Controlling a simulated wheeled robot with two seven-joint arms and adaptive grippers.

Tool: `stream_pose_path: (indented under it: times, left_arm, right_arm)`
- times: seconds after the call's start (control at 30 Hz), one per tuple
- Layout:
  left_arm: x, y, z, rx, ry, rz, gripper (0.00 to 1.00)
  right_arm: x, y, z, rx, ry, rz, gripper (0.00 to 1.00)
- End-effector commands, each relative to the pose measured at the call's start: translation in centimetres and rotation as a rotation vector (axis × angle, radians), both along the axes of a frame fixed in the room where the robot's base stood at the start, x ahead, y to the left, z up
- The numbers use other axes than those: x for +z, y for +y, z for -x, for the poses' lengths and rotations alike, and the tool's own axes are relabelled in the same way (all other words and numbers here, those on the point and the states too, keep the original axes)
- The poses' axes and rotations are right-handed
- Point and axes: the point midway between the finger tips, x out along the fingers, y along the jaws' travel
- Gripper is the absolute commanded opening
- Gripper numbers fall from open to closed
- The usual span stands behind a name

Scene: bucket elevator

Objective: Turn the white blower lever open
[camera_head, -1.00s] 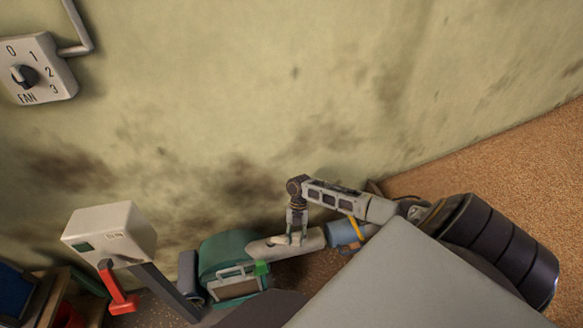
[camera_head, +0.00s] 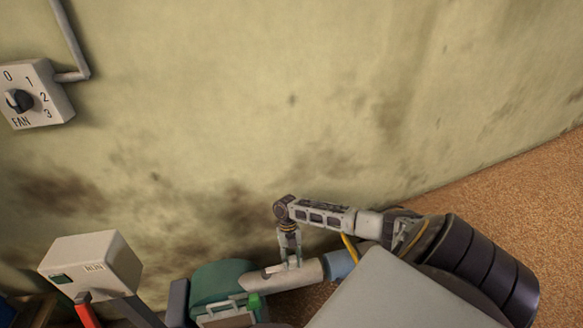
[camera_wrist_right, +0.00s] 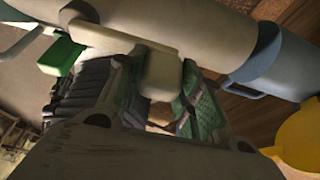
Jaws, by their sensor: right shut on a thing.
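The white blower lever (camera_wrist_right: 160,75) shows in the right wrist view as a pale block between my right gripper's (camera_wrist_right: 155,105) two green-padded fingers, which are shut on it. It sits against a cream pipe (camera_wrist_right: 185,30). In the head view the right gripper (camera_head: 290,262) points down at the pipe (camera_head: 305,274), beside the green blower housing (camera_head: 220,280). The lever is small there and partly hidden by the fingers, so its exact angle is hard to tell. My left gripper is not in view.
A grey FAN switch box (camera_head: 38,95) is on the wall at upper left. A white control box (camera_head: 90,262) with a red lever (camera_head: 88,314) stands at lower left. A blue pipe collar (camera_head: 341,262) lies right of the pipe. The stained wall above is bare.

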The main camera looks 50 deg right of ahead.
Motion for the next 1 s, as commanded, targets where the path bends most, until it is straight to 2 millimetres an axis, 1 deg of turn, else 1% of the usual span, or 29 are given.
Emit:
stream_pose_path:
  times: [0.07,0.1,0.23,0.27,0.47,0.57,0.73,0.87,1.0]
  left_arm:
    - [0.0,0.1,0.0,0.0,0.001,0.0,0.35]
    - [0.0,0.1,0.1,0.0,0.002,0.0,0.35]
    - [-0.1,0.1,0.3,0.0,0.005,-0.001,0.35]
    - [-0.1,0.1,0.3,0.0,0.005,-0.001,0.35]
    - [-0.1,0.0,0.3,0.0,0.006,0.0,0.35]
    - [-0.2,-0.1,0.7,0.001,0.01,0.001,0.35]
    - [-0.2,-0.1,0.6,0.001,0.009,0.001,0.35]
    - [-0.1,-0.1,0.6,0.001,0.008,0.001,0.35]
    - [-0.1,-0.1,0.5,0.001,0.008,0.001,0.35]
  right_arm:
    - [0.0,-0.1,0.0,0.004,-0.003,0.001,0.0]
    - [0.0,-0.1,0.0,0.004,-0.003,0.001,0.38]
    - [0.0,-0.1,-0.1,0.003,-0.003,0.001,0.55]
    - [0.0,-0.1,-0.1,0.003,-0.003,0.001,0.57]
    - [0.0,0.0,-0.1,0.002,-0.002,0.0,0.57]
    - [0.0,0.0,-0.1,0.001,-0.002,0.001,0.57]
    - [0.5,-0.2,-0.3,0.001,-0.003,0.0,0.57]
    - [1.3,-0.4,-0.6,0.001,-0.005,0.001,0.57]
    - [2.9,-0.7,-1.2,0.001,-0.005,0.001,0.57]
